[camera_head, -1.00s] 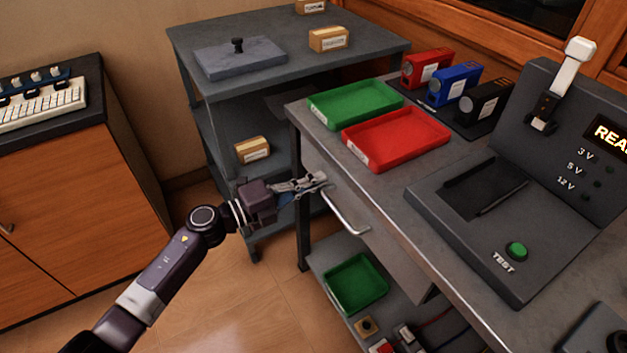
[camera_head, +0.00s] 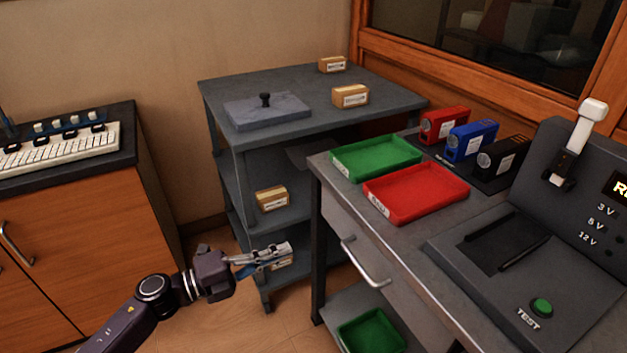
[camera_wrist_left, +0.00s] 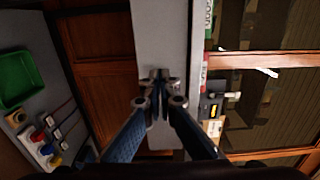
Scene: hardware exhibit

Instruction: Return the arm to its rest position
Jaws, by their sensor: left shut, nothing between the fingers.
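My left gripper (camera_head: 268,257) is shut and empty in the head view. It is held in the open space left of the workbench, in front of the grey shelf unit. It is apart from the drawer handle (camera_head: 366,264) on the bench front. In the left wrist view its closed fingers (camera_wrist_left: 159,82) show at the middle, with nothing between them. My left arm (camera_head: 150,300) reaches in from the bottom left. My right gripper is in neither view.
The workbench holds a green tray (camera_head: 375,157), a red tray (camera_head: 415,193) and a tester with a green button (camera_head: 541,306). A grey shelf unit (camera_head: 300,128) with small boxes stands behind. A wooden cabinet (camera_head: 70,240) is at left. Floor shows between cabinet and bench.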

